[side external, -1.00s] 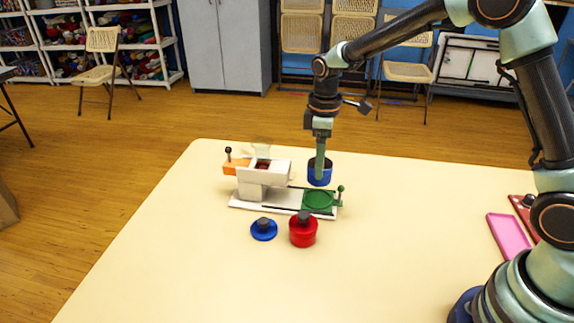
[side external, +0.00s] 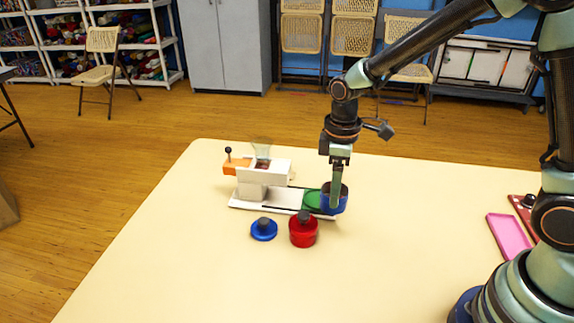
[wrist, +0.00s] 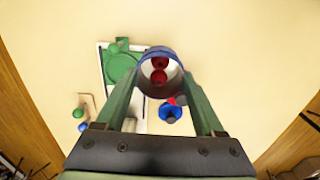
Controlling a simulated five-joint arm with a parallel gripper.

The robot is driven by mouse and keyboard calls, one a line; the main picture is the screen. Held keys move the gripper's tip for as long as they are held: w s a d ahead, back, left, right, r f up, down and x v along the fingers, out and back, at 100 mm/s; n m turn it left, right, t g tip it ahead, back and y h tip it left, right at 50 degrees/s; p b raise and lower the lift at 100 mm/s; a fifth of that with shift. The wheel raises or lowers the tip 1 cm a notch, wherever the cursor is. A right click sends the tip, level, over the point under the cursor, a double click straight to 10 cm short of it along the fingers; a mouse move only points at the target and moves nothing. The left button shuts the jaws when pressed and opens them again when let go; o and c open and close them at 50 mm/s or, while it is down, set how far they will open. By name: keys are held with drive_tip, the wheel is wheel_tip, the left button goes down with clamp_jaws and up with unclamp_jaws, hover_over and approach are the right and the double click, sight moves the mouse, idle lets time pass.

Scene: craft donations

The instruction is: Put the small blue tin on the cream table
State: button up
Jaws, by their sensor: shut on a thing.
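My gripper (side external: 335,194) is shut on the small blue tin (side external: 341,203), which is open at the top and upright. In the side view the tin overlaps the right end of the green disc (side external: 312,197); I cannot tell whether it touches the table. In the wrist view the tin (wrist: 145,54) sits between my fingertips (wrist: 160,80) with red round things (wrist: 159,76) inside. The cream table (side external: 400,260) lies below.
A white and orange device (side external: 263,173) on a white base stands left of my gripper. A pink tray (side external: 509,236) lies at the right. The front middle of the table is clear.

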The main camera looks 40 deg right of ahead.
drive_tip(key=shift+s+a+f, duration=0.2)
drive_tip(key=shift+s+f, duration=1.1)
drive_tip(key=shift+f, duration=0.1)
drive_tip(key=shift+s+a+f, duration=0.15)
drive_tip(key=shift+s+f, duration=1.1)
drive_tip(key=shift+f, duration=0.1)
drive_tip(key=shift+f, duration=0.6)
drive_tip(key=o, duration=1)
drive_tip(key=shift+o, duration=0.2)
wheel_tip(320, 180, up, 8)
drive_tip(key=shift+f, duration=0.2)
